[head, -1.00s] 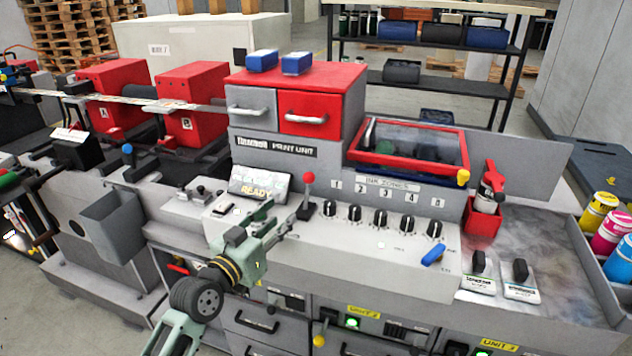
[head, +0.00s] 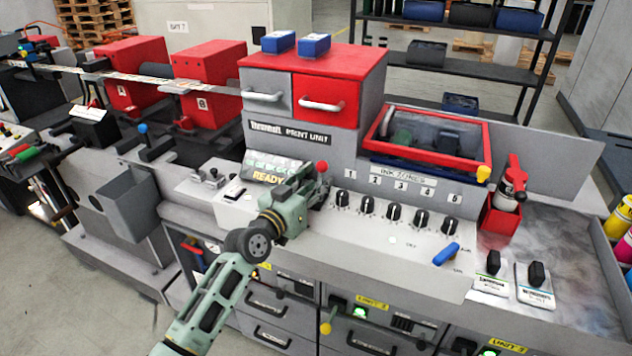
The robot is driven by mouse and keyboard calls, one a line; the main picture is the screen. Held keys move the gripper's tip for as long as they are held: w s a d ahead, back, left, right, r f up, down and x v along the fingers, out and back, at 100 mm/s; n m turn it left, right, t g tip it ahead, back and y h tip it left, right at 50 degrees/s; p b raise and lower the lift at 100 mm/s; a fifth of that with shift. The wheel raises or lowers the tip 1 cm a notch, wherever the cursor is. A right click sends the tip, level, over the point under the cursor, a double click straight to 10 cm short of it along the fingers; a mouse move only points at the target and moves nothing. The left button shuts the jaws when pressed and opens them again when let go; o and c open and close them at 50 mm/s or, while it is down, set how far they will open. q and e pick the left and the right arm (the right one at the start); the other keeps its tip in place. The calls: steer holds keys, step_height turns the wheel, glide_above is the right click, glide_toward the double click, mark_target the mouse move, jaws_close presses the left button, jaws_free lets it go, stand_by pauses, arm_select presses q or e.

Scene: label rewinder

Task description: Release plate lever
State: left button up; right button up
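A lever with a red ball knob (head: 322,166) stands on the sloped control panel (head: 390,238) of the print unit, just right of the lit display (head: 268,172) that reads READY. I take it to be the plate lever; I see no label on it. My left gripper (head: 314,192) reaches over the panel from below left, with its fingertips at the lever just below the knob. The gripper hides the lever's shaft and base. I cannot tell whether the fingers touch it or are closed. My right gripper is out of view.
A row of black knobs (head: 395,209) lies right of the lever, then a blue handle (head: 446,253). The red-framed glass cover (head: 425,143) and a red drawer (head: 327,99) rise behind. Grey drawers (head: 267,302) are below the panel.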

arm_select(q)
steer(key=shift+a, duration=0.1)
jaws_close()
stand_by(0.3)
steer(key=shift+f, duration=0.1)
